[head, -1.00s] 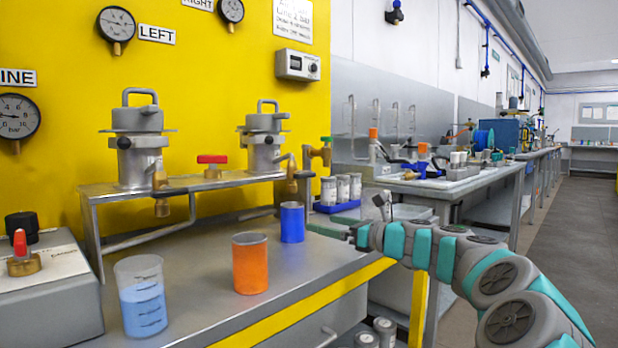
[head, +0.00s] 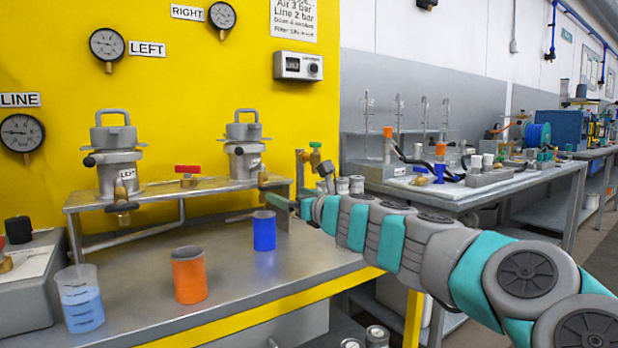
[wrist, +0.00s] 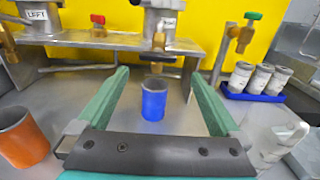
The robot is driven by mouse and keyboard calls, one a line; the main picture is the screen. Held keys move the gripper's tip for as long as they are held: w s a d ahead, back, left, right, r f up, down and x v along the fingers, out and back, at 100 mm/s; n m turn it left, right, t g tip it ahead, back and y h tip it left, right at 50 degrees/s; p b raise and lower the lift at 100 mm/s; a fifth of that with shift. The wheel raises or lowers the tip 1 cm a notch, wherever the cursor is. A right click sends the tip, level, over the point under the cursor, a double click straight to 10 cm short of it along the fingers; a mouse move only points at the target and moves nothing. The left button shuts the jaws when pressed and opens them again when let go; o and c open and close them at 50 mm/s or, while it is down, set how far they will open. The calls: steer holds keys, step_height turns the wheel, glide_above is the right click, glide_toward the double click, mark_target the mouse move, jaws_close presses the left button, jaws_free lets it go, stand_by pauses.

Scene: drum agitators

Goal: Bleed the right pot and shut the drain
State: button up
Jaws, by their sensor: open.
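The right pot (head: 245,150) is a lidded metal vessel with a top handle on the raised bench shelf. It also shows in the wrist view (wrist: 160,22). Its brass drain fitting (wrist: 158,44) hangs below it with a dark part at the bottom. The blue cup (head: 264,232) stands upright on the bench in front of this drain. My gripper (head: 284,203) is open and empty just right of the cup in the head view. In the wrist view the cup (wrist: 153,102) appears between the spread green fingers; contact cannot be told. The RIGHT gauge (head: 222,15) is on the yellow wall, too small to read.
The left pot (head: 118,165), a red-handled valve (head: 188,170) and a green-handled valve (wrist: 245,30) are nearby. An orange cup (head: 189,275) and a beaker of blue liquid (head: 80,300) stand left. A blue rack of jars (wrist: 252,90) is at the right.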

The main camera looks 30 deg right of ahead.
mark_target(273, 187)
steer(key=w, duration=0.5)
steer(key=shift+w+a, duration=0.35)
steer(key=shift+w, duration=0.05)
steer(key=shift+w+r, duration=0.2)
steer(key=shift+w, duration=0.65)
steer(key=shift+c, duration=0.2)
steer(key=c, duration=1.2)
